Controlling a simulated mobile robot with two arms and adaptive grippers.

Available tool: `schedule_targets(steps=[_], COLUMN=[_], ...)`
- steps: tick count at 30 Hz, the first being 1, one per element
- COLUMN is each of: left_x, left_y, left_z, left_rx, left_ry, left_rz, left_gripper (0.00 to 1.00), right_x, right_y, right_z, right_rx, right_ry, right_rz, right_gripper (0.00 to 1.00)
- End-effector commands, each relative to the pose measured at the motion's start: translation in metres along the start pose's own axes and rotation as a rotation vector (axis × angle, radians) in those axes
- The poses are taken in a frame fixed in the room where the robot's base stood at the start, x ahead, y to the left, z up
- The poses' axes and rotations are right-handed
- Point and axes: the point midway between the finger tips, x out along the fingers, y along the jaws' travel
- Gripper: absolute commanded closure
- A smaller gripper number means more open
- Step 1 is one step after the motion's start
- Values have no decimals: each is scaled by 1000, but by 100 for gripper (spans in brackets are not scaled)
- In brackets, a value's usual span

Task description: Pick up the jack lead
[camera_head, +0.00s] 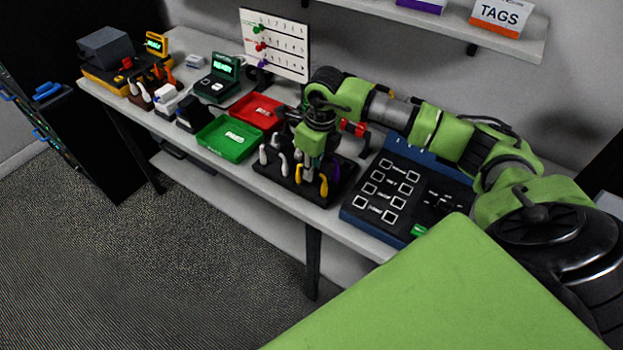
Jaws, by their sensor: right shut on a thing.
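A black holder (279,180) stands on the workbench near the middle, with white leads (263,155) and yellow leads (323,186) standing in it. My right gripper (308,174) points down over this holder, among the leads. It is shut on a lead between its fingers, mostly hidden by the fingers. I cannot tell for certain that it is the jack lead, nor whether it is clear of the holder. My left gripper is not in view.
A green tray (229,153) and a red tray (250,121) lie left of the holder. A panel with white-framed squares (386,214) lies to its right. A white chart board (290,62) stands behind. Small devices crowd the bench's left end.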

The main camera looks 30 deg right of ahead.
Motion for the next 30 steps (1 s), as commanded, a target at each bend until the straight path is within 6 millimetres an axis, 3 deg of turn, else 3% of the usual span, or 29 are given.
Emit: schedule_targets(steps=[10, 16, 24, 30], left_x=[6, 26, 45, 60], left_y=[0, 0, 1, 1], left_z=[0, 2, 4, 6], left_rx=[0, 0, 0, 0], left_ry=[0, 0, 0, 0], left_rz=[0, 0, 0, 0], left_gripper=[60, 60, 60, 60], right_x=[-6, -30, -94, -116], right_y=[-1, -1, 42, 82], right_z=[2, 5, -18, -44], right_rx=[0, 0, -6, -5], right_ry=[-4, -8, -9, -6], right_rz=[-2, -3, -5, -4], right_gripper=[100, 100, 100, 100])
